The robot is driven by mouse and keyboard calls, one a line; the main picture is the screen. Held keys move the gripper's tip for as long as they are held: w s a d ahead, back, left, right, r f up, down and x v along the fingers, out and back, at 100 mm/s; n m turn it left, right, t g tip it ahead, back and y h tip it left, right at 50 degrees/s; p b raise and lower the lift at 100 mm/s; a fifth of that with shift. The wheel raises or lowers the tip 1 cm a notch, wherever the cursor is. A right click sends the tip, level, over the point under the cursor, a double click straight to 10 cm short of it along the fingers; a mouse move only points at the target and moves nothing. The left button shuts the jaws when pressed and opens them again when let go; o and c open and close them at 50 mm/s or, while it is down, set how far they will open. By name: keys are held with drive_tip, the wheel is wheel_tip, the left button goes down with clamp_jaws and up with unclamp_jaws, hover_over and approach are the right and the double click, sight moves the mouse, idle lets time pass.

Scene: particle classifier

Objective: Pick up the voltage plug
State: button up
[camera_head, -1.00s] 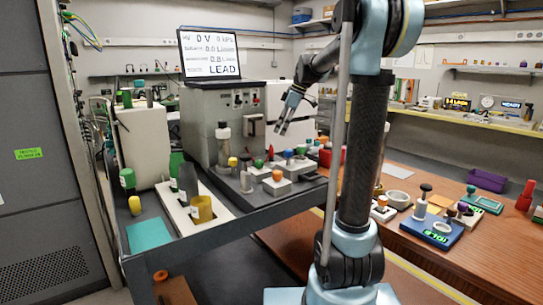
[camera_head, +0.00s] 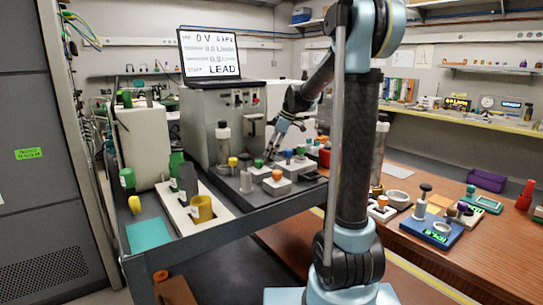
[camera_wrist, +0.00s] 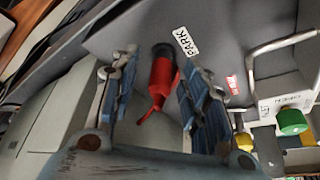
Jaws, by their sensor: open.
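A red plug (camera_wrist: 162,76) with a dark round end stands at the PARK label on a grey surface in the wrist view; I take it to be the voltage plug. My gripper (camera_wrist: 156,70) is open, with one blue finger on each side of the plug. I see no clear contact between the fingers and the plug. In the head view my gripper (camera_head: 277,143) is low in front of the grey instrument box (camera_head: 208,130); the plug cannot be made out there.
A green knob (camera_wrist: 291,121), a yellow knob (camera_wrist: 244,141) and a metal handle (camera_wrist: 270,48) lie right of the plug. Several coloured knobs and valve blocks (camera_head: 277,186) crowd the bench below my gripper. A laptop (camera_head: 208,55) stands on the box.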

clamp_jaws()
idle(0.3)
